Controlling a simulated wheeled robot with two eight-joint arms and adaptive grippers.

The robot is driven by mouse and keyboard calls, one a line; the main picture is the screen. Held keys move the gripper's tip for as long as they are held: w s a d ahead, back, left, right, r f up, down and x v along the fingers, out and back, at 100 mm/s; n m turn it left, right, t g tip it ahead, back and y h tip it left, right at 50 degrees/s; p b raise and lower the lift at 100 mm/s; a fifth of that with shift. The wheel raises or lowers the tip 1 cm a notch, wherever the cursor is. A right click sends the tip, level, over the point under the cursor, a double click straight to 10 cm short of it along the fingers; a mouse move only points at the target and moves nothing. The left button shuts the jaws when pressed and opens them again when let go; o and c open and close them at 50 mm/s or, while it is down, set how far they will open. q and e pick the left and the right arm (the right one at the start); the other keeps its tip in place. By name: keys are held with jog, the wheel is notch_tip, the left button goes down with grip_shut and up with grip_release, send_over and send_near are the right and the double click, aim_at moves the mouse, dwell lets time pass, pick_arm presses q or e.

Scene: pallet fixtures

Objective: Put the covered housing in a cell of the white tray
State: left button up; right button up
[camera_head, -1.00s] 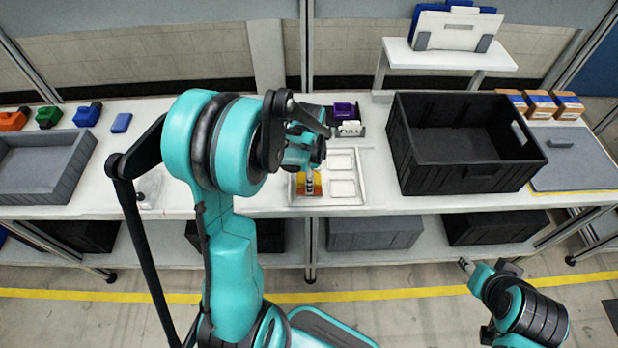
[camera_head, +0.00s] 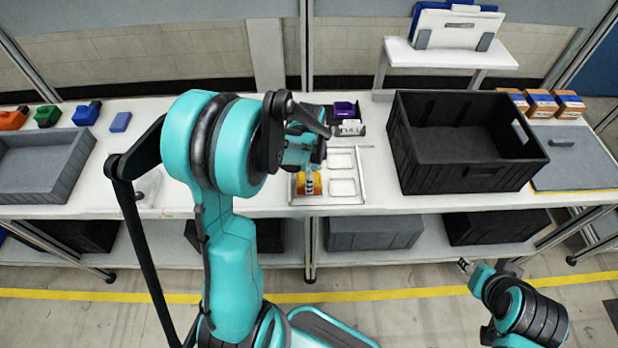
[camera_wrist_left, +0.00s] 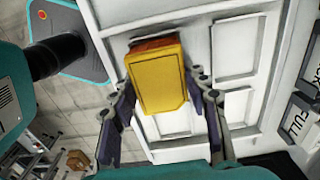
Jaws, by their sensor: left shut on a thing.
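The covered housing shows its yellow cover (camera_wrist_left: 157,78) and an orange-brown edge in the left wrist view. It also appears as a small yellow patch (camera_head: 298,186) in the head view. My left gripper (camera_head: 309,187) is shut on the housing; its dark fingers are on either side of it in the wrist view. The white tray (camera_head: 363,182) has several cells, and the housing is at its front left cell. I cannot tell whether the housing touches the cell floor. My right gripper (camera_head: 464,265) is away from the table, at the lower right; its opening is too small to judge.
A bin labelled FULL (camera_head: 350,129) with a purple item stands behind the tray. A large black crate (camera_head: 465,178) stands to the right. A grey tray (camera_head: 40,190) is at the far left. The tray's two right cells look empty.

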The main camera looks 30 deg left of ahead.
pick_arm(q)
jog(key=shift+f+b, duration=0.4)
jog(key=shift+f, duration=0.1)
dwell(0.3)
jog(key=o, duration=1.3)
notch_tip(320, 180, up, 12)
jog(key=shift+r, duration=0.1)
jog(key=s+d+n+t, duration=0.2)
jog(key=s+d+n, duration=0.1)
jog(key=n, duration=0.1)
jog(key=s+d+r+n+t, duration=0.1)
jog(key=s+d+n+t, duration=0.1)
jog(key=s+d+n, duration=0.1)
jog(key=s+d+r+n+t, duration=0.1)
jog(key=s+d+n+t, duration=0.2)
jog(key=s+d+n, duration=0.1)
jog(key=shift+s+d+n, duration=0.3)
jog(key=shift+s, duration=0.25)
